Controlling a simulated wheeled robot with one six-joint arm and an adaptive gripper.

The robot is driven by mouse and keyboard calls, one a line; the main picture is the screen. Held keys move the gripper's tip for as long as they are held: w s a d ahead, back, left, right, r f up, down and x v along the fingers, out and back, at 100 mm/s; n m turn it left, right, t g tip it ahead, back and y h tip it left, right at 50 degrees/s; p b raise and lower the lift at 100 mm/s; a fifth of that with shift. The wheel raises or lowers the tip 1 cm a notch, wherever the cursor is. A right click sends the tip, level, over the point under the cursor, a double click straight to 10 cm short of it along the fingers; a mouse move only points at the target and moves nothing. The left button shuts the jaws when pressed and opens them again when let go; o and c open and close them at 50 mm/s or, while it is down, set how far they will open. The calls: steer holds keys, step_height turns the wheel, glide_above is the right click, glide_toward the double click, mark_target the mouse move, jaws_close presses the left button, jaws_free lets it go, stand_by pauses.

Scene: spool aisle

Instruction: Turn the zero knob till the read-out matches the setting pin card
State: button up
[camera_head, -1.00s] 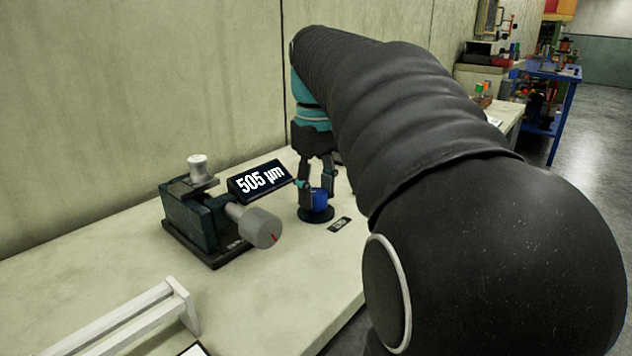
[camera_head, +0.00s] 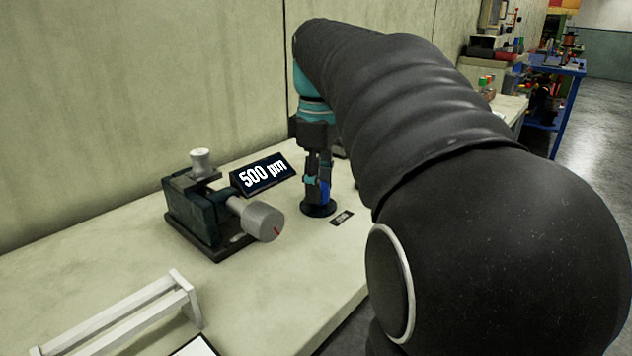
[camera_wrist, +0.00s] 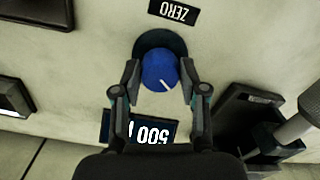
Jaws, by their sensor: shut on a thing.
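The blue zero knob (camera_wrist: 160,72) with a white pointer line stands on a dark round base, beside a ZERO label (camera_wrist: 175,12). My gripper (camera_wrist: 160,76) points down with a finger on either side of the knob, shut on it. In the head view my gripper (camera_head: 318,190) hides much of the knob. The read-out (camera_head: 263,174) shows "500 µm" in white. It is partly in the wrist view (camera_wrist: 140,130), upside down. A white sheet with a dark edge (camera_head: 194,347) is cut off at the bottom of the head view; I cannot tell what it says.
A dark gauge block with a grey thimble (camera_head: 262,221) and a small post (camera_head: 201,160) stands left of the knob. A white rack (camera_head: 125,318) lies at the front left. The table between is clear. A blue workbench (camera_head: 560,75) stands far off.

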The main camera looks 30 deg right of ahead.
steer(key=o, duration=1.1)
steer(key=shift+o, duration=0.2)
steer(key=shift+r, duration=0.1)
step_height(320, 180, up, 12)
